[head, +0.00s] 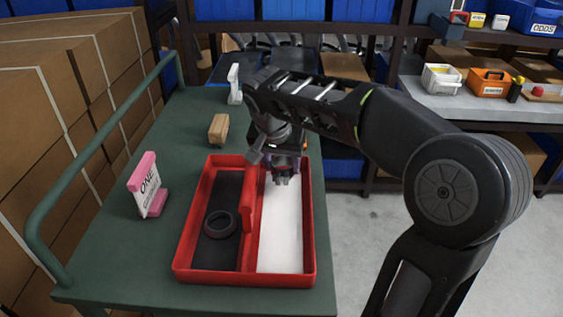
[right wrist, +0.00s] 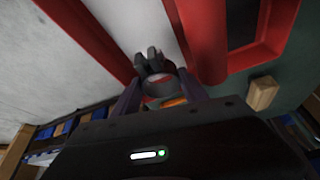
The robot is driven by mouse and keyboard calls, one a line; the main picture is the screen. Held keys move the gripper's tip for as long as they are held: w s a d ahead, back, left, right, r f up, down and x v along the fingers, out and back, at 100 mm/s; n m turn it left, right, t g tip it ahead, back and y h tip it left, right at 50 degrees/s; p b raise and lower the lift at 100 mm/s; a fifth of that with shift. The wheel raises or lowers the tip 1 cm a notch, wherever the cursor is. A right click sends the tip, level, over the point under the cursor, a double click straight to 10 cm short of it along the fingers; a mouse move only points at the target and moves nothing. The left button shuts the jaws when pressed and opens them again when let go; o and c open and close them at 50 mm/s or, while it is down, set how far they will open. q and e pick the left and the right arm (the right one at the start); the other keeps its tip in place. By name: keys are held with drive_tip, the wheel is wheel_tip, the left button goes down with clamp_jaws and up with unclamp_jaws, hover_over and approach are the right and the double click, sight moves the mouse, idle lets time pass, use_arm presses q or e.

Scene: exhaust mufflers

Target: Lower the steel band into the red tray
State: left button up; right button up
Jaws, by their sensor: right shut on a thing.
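The red tray (head: 247,215) lies on the green cart top, split by a red divider into a dark-floored left compartment and a white-floored right one. My right gripper (head: 284,168) is over the far end of the white-floored compartment. It is shut on the steel band (right wrist: 161,87), a small grey ring with two dark lugs, seen between the fingers in the right wrist view. The band's gap above the tray floor is hard to judge. A dark ring (head: 220,224) lies in the left compartment. My left gripper is not in view.
A pink-and-white sign (head: 148,186) stands left of the tray. A wooden block (head: 219,129) and a white stand (head: 234,84) are behind it. The cart's green rail (head: 88,150) runs along the left. The near white floor is clear.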

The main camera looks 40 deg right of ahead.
sight(278, 173)
drive_tip(key=o, duration=1.5)
drive_tip(key=shift+r, duration=0.1)
drive_tip(key=v, duration=0.7)
drive_tip(key=shift+a+r+p, duration=0.2)
drive_tip(key=shift+r+p, duration=0.1)
drive_tip(key=shift+p, duration=0.05)
